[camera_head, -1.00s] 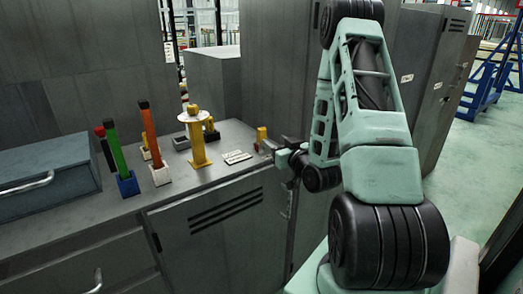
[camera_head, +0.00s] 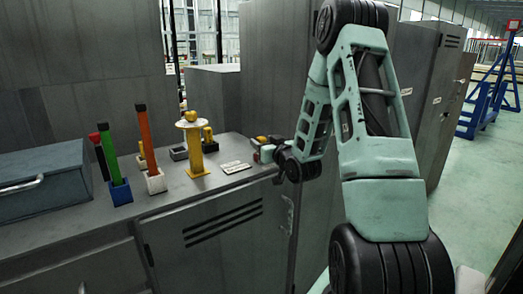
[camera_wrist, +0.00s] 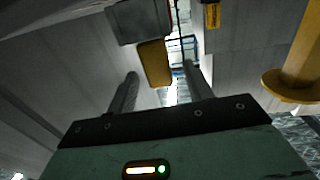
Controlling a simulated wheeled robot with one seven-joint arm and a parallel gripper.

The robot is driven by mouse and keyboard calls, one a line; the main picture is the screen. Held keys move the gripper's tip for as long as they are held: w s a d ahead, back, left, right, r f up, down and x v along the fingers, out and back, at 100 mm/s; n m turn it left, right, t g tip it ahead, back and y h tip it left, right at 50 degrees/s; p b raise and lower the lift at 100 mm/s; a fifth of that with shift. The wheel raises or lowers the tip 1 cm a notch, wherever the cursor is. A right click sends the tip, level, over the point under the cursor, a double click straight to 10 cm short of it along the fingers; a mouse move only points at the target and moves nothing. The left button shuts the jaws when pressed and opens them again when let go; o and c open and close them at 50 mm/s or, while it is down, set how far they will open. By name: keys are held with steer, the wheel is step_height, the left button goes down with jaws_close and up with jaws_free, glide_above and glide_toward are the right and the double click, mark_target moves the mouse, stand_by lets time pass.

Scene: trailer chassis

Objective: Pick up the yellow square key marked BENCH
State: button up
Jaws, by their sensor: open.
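A yellow block-like key (camera_wrist: 155,63) shows between my two fingers in the wrist view, joined to a grey block (camera_wrist: 139,22) above it in the picture. I cannot read any marking on it. My gripper (camera_wrist: 161,72) is open, one finger on each side of the key's line; contact does not show. In the head view my gripper (camera_head: 268,150) is at the bench's right end by a small yellow piece (camera_head: 261,140), partly hidden. Another yellow piece (camera_wrist: 212,15) with a dark mark shows at the top of the wrist view.
A yellow stand (camera_head: 195,163) with a pale disc is left of my gripper; it also shows in the wrist view (camera_wrist: 302,65). White labels (camera_head: 235,167) lie between. Green (camera_head: 110,158) and orange (camera_head: 144,140) handles and a blue-grey box (camera_head: 45,178) stand farther left. Tall cabinets are behind.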

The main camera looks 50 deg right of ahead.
mark_target(259, 138)
steer(key=x, duration=0.3)
steer(key=shift+w+d, duration=0.1)
steer(key=shift+w, duration=0.2)
steer(key=c, duration=1.1)
jaws_close()
steer(key=shift+r, duration=0.1)
